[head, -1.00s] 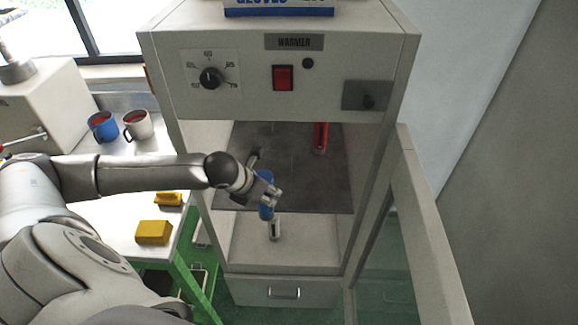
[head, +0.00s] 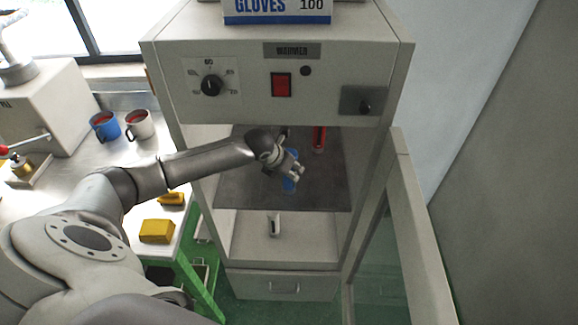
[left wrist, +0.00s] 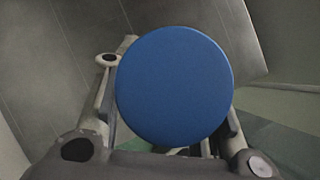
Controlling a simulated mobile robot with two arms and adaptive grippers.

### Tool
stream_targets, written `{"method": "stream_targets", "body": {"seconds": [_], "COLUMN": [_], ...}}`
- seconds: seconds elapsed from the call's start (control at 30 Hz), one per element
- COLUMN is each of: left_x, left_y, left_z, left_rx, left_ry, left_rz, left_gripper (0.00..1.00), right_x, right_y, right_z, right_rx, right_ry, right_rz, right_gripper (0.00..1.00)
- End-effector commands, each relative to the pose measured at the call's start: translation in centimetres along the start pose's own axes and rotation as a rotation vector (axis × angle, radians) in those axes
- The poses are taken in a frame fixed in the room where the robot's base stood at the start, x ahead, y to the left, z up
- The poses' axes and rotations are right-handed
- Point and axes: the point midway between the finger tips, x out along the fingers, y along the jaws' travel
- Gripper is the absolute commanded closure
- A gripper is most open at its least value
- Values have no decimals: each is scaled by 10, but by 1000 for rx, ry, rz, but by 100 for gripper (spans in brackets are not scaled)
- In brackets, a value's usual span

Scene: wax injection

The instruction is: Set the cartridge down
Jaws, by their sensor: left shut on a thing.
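A blue cartridge (head: 289,184) is held in my left gripper (head: 297,174), inside the open warmer cabinet, over the dark shelf (head: 240,190). In the left wrist view the cartridge's round blue end (left wrist: 174,86) fills the middle, between the two fingers. My left gripper is shut on it. I cannot tell from the head view whether the cartridge touches the shelf. A red cartridge (head: 319,138) stands further back on the same shelf. My right gripper is not in view.
The warmer's glass door (head: 385,260) stands open at the right. A small white-and-dark item (head: 274,226) is on the lower level. A glove box (head: 277,10) sits on top. Two mugs, blue (head: 104,126) and white (head: 139,124), and yellow blocks (head: 157,231) are on the left bench.

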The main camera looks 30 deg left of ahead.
Motion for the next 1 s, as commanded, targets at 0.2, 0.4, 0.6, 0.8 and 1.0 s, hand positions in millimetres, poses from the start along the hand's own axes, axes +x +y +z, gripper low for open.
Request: {"method": "stream_targets", "body": {"seconds": [0.2, 0.4, 0.6, 0.8, 1.0], "left_x": [0, 2, 2, 1, -6], "left_y": [0, 0, 0, 0, 1], "left_z": [1, -1, -1, -1, -1], "left_rx": [1, 0, 0, 0, 2], "left_ry": [-5, -2, -2, -2, -4], "left_rz": [0, 0, 0, 0, 1], "left_gripper": [98, 53, 41, 41, 41], "right_x": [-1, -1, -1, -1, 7], "right_y": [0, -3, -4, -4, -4], "right_z": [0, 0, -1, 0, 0], "right_rx": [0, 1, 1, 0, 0], "right_ry": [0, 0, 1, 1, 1], "right_rz": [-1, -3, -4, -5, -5], "right_gripper": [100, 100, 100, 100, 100]}}
